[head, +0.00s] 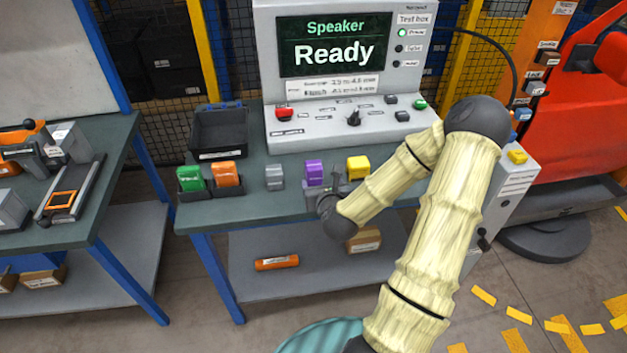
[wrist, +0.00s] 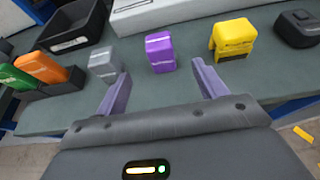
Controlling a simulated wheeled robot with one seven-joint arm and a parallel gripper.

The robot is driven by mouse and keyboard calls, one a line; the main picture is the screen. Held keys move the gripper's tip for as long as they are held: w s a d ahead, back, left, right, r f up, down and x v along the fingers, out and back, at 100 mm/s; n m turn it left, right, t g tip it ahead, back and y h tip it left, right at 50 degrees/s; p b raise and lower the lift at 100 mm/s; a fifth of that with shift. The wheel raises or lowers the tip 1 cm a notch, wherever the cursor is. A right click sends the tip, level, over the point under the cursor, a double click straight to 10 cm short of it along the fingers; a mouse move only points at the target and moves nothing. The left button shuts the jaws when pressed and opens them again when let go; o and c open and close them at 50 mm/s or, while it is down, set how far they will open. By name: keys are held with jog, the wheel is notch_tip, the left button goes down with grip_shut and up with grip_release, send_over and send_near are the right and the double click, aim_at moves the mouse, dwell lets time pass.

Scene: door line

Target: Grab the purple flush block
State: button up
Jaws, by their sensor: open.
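The purple flush block (head: 314,172) stands upright on the green-grey table, between a grey block and a yellow block. In the wrist view the purple block (wrist: 160,52) is ahead of my gripper, roughly centred between the fingers and a little beyond their tips. My gripper (wrist: 158,75) is open and empty. In the head view my gripper (head: 331,191) is at the table's front edge, close in front of the purple block, and partly hidden by my wrist.
The grey block (head: 275,177) is to the left and the yellow block (head: 357,167) to the right. Green (head: 190,178) and orange (head: 227,173) blocks sit in a dark holder further left. Behind are a black bin (head: 218,132) and the test box console (head: 345,122).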

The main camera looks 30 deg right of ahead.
aim_at(315, 172)
jog(key=shift+f+b, duration=0.3)
jog(key=shift+b, duration=0.1)
jog(key=shift+w, duration=0.25)
jog(key=p+x, duration=0.1)
jog(key=x, duration=0.4)
jog(key=shift+w, duration=0.35)
jog(key=shift+w+d+f, duration=0.2)
jog(key=shift+w+f, duration=0.05)
jog(key=shift+w, duration=0.25)
jog(key=shift+w, duration=0.1)
jog(key=shift+p+x, duration=0.5)
jog(key=shift+x, duration=2)
jog(key=shift+f, duration=0.1)
